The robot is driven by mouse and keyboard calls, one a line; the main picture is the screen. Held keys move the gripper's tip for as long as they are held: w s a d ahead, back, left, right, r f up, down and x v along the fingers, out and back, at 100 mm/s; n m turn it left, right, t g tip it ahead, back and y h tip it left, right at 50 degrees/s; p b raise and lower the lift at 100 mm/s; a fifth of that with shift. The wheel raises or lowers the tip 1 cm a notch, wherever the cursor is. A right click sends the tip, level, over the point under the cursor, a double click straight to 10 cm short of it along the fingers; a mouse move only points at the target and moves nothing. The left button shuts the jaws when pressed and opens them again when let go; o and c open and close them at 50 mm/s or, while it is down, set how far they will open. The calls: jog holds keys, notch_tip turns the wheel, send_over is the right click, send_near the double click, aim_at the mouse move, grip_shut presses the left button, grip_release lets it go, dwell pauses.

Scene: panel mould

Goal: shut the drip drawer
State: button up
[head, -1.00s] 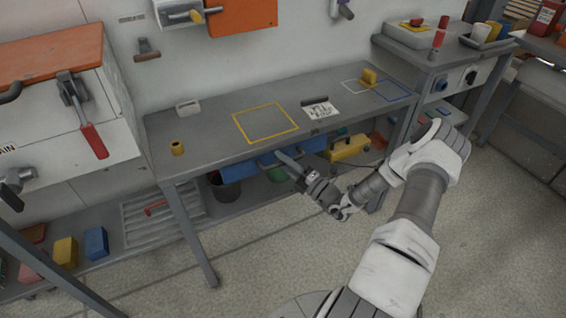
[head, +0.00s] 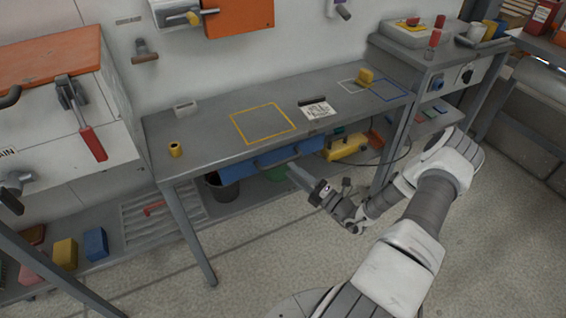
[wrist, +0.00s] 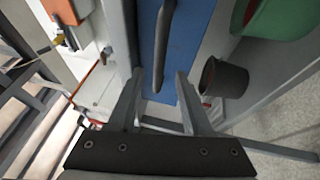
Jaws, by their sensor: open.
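The drip drawer (head: 234,172) is a long blue front under the workbench edge in the head view. It carries a grey bar handle. The drawer (wrist: 184,45) also shows in the wrist view, with the handle (wrist: 160,45) running along it. How far the drawer stands out from the bench is hard to tell. My gripper (head: 296,174) is just in front of and below the right part of the drawer. In the wrist view my gripper (wrist: 157,88) is open and empty. The handle's near end lies in line with the gap between the fingers, apart from them.
A dark bucket (head: 223,190) and a green bucket (head: 276,175) stand under the bench. A yellow case (head: 343,149) with a cable lies to their right. A bench leg (head: 190,235) is at the left. The floor (head: 255,260) in front is clear.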

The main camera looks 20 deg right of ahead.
jog(key=p+v, duration=0.1)
jog(key=v, duration=1)
jog(key=shift+s, duration=0.2)
jog(key=shift+d, duration=0.1)
